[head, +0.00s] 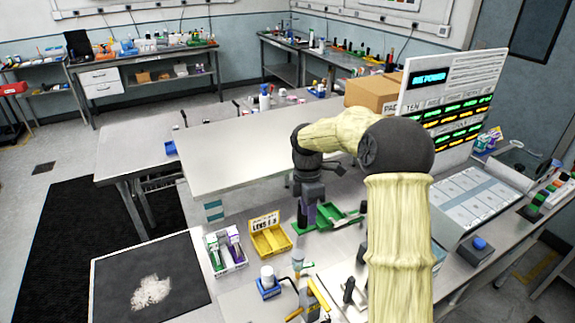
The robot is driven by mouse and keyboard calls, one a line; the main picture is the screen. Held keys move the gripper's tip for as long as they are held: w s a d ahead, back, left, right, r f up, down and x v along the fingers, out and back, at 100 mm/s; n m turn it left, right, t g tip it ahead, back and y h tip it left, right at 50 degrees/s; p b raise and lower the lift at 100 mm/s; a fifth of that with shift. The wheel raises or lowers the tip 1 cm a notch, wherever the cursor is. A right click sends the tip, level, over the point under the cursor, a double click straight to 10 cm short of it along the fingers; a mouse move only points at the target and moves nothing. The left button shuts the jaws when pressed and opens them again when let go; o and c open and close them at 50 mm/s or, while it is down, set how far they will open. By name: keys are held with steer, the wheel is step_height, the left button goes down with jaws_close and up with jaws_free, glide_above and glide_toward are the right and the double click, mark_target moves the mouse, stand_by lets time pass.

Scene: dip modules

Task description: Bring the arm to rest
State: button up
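My arm (398,240), in a pale yellow sleeve with dark joints, rises from the lower right and bends left at a dark elbow over the work table. Its dark wrist hangs down on the left, and my gripper (307,208) points down beside a green tray (330,217). The fingers are small and dark here. I cannot tell whether they are open or shut, touch the tray, or hold anything.
A yellow bin (270,238), a white box with green and purple packs (224,250) and a blue-based bottle (267,281) stand nearby. A cardboard box (372,93) and a lit display panel (452,95) stand behind the arm. The long white tabletop (235,150) is mostly clear.

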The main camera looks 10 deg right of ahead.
steer(key=shift+s, duration=0.1)
steer(key=s+m+t, duration=0.4)
steer(key=s+m, duration=1.5)
steer(key=s, duration=0.2)
steer(key=shift+s+f+m, duration=0.3)
steer(key=shift+s+m, duration=0.05)
steer(key=shift+m, duration=0.05)
steer(key=shift+a, duration=0.1)
